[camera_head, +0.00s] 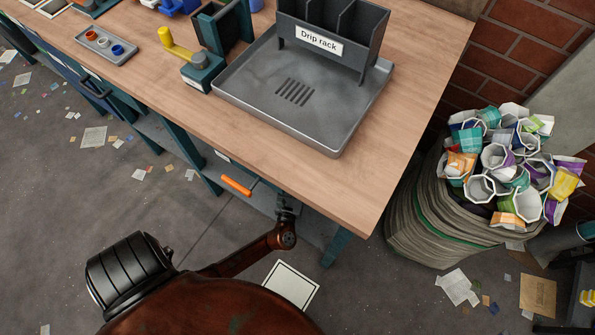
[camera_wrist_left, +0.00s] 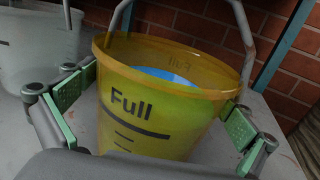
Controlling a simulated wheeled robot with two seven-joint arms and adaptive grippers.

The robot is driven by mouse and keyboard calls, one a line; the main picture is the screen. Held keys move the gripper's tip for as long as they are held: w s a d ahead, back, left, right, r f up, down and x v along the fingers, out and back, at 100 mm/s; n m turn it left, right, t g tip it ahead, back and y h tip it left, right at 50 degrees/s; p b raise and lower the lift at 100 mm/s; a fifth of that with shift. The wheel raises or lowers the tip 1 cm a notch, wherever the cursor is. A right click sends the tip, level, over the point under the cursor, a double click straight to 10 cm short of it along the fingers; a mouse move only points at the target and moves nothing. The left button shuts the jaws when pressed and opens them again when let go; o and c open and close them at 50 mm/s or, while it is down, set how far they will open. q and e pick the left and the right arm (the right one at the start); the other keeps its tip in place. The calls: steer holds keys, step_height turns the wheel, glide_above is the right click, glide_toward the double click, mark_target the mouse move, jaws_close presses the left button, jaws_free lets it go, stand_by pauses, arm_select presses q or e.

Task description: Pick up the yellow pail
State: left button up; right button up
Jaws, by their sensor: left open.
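The yellow pail (camera_wrist_left: 160,105) fills the middle of the left wrist view. It is see-through, stands upright on a grey surface, and carries the word "Full" above black level lines. Something blue shows inside it. A grey bail rises from its rim. My left gripper (camera_wrist_left: 160,115) is open, with green-padded fingers on either side of the pail. A gap shows between the left pads and the pail; I cannot tell whether the right pads touch it. The pail is not visible in the head view, and neither gripper shows there.
A pale pail (camera_wrist_left: 38,45) stands close at left in the wrist view. A brick wall (camera_wrist_left: 285,75) is behind. The head view shows a wooden bench (camera_head: 340,185) with a drip rack (camera_head: 325,45) on a grey tray (camera_head: 345,125), and a cup-filled bin (camera_head: 425,220) at right.

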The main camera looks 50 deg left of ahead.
arm_select(q)
steer(key=shift+c, duration=0.6)
steer(key=c, duration=1.4)
steer(key=shift+r, duration=0.1)
steer(key=shift+c, duration=0.7)
